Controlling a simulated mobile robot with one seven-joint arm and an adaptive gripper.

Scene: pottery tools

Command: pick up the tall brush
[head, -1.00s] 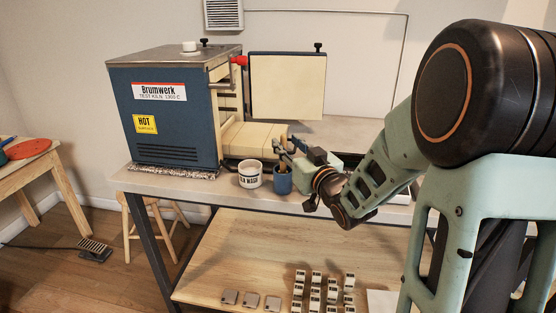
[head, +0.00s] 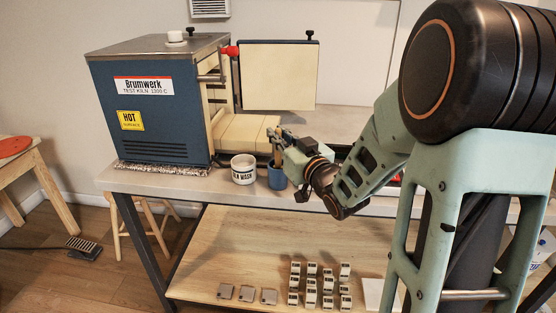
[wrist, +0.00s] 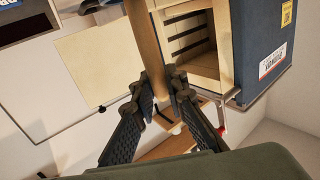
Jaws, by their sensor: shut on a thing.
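The tall brush shows in the wrist view as a long tan handle (wrist: 143,40) running up from between the fingers. My gripper (wrist: 160,90) is shut on it, one dark finger on each side. In the head view my gripper (head: 279,143) is just above the blue cup (head: 278,179) on the bench, beside the kiln. The brush is small and partly hidden by the fingers there. I cannot tell whether its lower end is still inside the cup.
A white lettered cup (head: 244,169) stands just left of the blue cup. The blue kiln (head: 160,125) is behind on the left, its door (head: 278,75) open. Small blocks (head: 318,285) and grey pieces (head: 247,294) lie on the lower shelf (head: 235,245).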

